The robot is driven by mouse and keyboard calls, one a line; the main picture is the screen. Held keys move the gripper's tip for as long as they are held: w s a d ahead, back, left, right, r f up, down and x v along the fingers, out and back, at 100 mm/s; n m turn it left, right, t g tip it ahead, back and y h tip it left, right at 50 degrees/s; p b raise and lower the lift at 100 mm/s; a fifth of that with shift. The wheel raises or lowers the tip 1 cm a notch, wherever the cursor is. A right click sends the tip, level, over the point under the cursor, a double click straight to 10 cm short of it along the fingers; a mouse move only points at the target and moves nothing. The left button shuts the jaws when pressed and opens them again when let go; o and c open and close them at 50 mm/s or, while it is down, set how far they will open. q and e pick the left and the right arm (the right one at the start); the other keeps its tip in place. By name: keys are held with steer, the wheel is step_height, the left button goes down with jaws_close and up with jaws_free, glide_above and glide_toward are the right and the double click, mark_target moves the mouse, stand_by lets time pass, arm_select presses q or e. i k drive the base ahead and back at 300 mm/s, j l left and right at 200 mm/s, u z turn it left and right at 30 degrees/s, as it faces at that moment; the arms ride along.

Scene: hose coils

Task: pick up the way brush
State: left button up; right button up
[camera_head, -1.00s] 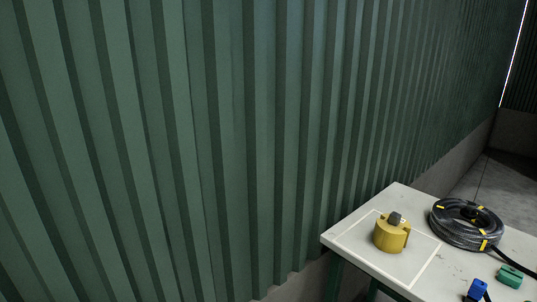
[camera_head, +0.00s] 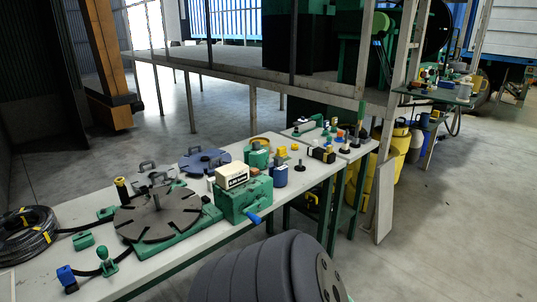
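I cannot pick out a way brush with certainty. A bench (camera_head: 113,284) runs from the lower left to the middle with several small tools on it. A cream block with dark lettering (camera_head: 232,177) rests on a green block (camera_head: 242,198) with a blue handle. A dark slotted round plate (camera_head: 158,216) lies left of it on a green base. Neither of my grippers is in view.
A black hose coil (camera_head: 28,236) lies at the bench's left end. A blue-grey disc (camera_head: 204,160) lies farther back. A second small bench (camera_head: 358,151) adjoins behind. Yellow containers (camera_head: 381,199) stand right of it. Open floor (camera_head: 455,230) lies at right.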

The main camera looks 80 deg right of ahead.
mark_target(281, 151)
steer(key=z, duration=2.85)
